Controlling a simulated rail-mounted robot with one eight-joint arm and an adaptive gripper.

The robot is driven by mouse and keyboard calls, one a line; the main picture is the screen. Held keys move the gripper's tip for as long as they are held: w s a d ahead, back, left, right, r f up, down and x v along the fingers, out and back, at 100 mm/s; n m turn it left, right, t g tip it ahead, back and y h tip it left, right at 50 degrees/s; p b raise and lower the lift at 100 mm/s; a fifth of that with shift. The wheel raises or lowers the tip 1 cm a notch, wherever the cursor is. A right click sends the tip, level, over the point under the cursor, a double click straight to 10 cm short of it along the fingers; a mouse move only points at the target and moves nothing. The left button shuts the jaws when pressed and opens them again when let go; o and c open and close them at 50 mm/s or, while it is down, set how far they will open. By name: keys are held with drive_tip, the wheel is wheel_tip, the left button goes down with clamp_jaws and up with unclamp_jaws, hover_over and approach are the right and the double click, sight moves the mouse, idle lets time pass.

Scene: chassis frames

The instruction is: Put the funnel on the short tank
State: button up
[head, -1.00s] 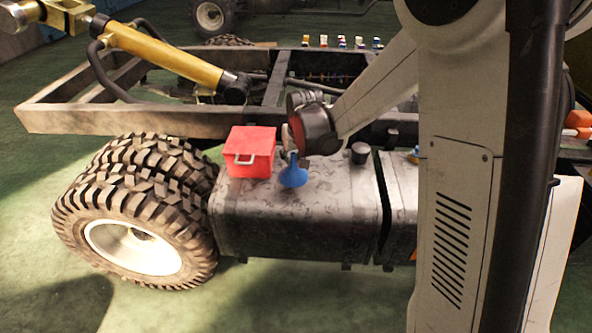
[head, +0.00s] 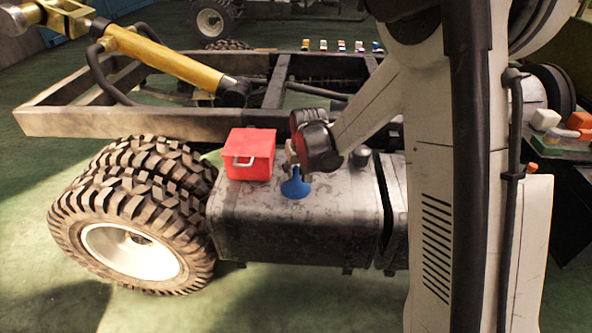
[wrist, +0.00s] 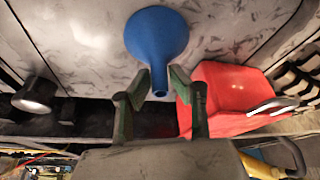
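The blue funnel (head: 296,188) is upside down, wide end down and spout up, over the top of the dark grey tank (head: 290,228), right of the red box. My gripper (head: 295,163) is above it. In the wrist view the fingers (wrist: 160,80) close in on both sides of the spout of the funnel (wrist: 157,35); it moves with my gripper. I cannot tell whether its rim touches the tank. A second tank section (head: 397,200) stands to the right across a narrow gap, mostly hidden behind my own body; its length cannot be judged.
The red box (head: 250,155) with a handle sits on the tank close to the funnel. A black cap (head: 361,156) rises from the tank's top right. The chassis frame rail (head: 180,123) runs behind. Large tyres (head: 130,220) stand left. Several small coloured items (head: 342,46) line up at the back.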

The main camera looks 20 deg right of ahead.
drive_tip(key=shift+o, duration=1.4)
drive_tip(key=shift+r, duration=0.15)
drive_tip(key=shift+r, duration=0.3)
drive_tip(key=s+d+r+t+p, duration=0.1)
drive_tip(key=s+r+p, duration=0.2)
drive_tip(key=s+r, duration=1.6)
drive_tip(key=s+r+t, duration=0.1)
drive_tip(key=s+r, duration=0.1)
drive_tip(key=s, duration=1)
drive_tip(key=shift+s+d+r+m, duration=0.15)
drive_tip(key=shift+s+d+m, duration=0.15)
drive_tip(key=shift+m, duration=0.1)
drive_tip(key=shift+o, duration=0.4)
drive_tip(key=shift+s+t, duration=0.3)
